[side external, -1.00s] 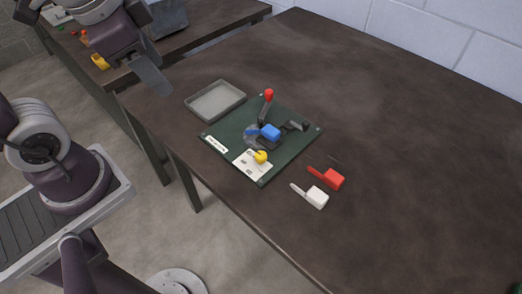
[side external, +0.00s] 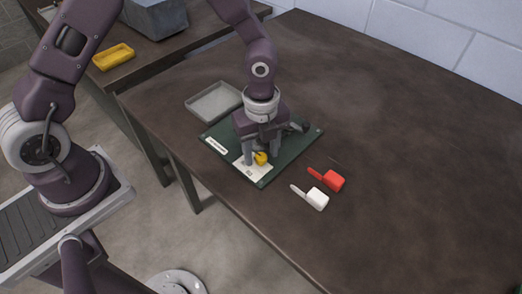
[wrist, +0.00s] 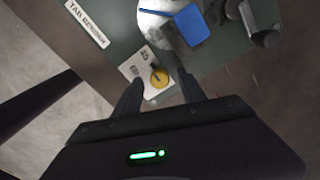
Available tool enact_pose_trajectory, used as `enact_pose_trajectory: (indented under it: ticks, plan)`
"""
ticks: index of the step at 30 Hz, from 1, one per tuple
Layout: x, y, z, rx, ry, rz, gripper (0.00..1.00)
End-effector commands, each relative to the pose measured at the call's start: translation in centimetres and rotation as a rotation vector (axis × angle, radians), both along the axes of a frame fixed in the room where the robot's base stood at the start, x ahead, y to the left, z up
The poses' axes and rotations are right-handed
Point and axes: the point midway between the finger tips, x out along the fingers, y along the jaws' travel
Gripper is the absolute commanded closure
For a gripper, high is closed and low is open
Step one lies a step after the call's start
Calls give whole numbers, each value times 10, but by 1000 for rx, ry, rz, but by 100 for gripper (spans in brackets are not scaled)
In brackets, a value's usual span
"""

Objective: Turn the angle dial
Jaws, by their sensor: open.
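The yellow round angle dial (side external: 261,158) sits on a white printed card (side external: 250,171) on the green tab bender board (side external: 282,166). In the wrist view the dial (wrist: 159,78) has a dark mark on its face. My gripper (side external: 261,161) is open and points down over the board, with a finger on each side of the dial. In the wrist view the fingers of my gripper (wrist: 159,80) straddle the dial with visible gaps; contact is not visible. The blue block (wrist: 190,22) shows beyond the dial.
A grey tray (side external: 213,103) lies behind the board. A red block with a tab (side external: 333,180) and a white one (side external: 316,198) lie right of the board. The right of the table is clear. A yellow tray (side external: 113,57) stands on another table.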

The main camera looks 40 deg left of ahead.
Motion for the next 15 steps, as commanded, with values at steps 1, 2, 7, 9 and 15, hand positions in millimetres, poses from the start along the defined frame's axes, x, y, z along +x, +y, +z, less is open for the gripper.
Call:
enact_pose_trajectory:
  ticks: [1, 2, 7, 9, 15]
  plan:
    - [0, 0, -3, 0, 1, 1, 51]
    - [0, 0, -4, 0, 0, 2, 51]
    - [0, 0, -4, 0, 0, 3, 51]
    - [0, 0, -4, 0, 0, 3, 59]
    - [0, 0, -3, 0, 0, 3, 99]
